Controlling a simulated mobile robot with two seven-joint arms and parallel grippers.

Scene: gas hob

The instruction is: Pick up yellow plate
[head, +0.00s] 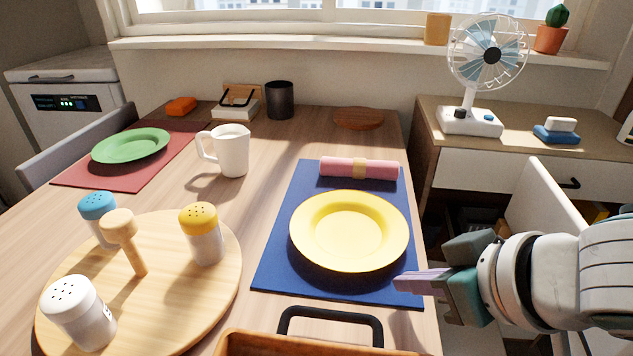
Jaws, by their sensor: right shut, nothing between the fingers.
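The yellow plate (349,231) lies flat on a blue placemat (277,272) near the right side of the wooden table. My right gripper (402,283) comes in from the right. Its fingers are shut and empty. Their tips are close to the plate's lower right edge, over the placemat's right part; I cannot tell whether they touch anything. My left gripper is out of the picture.
A rolled pink napkin (358,168) lies behind the plate. A tray with a black handle (330,318) stands in front. A round wooden board (160,290) with shakers is at left, a white mug (230,150) behind it.

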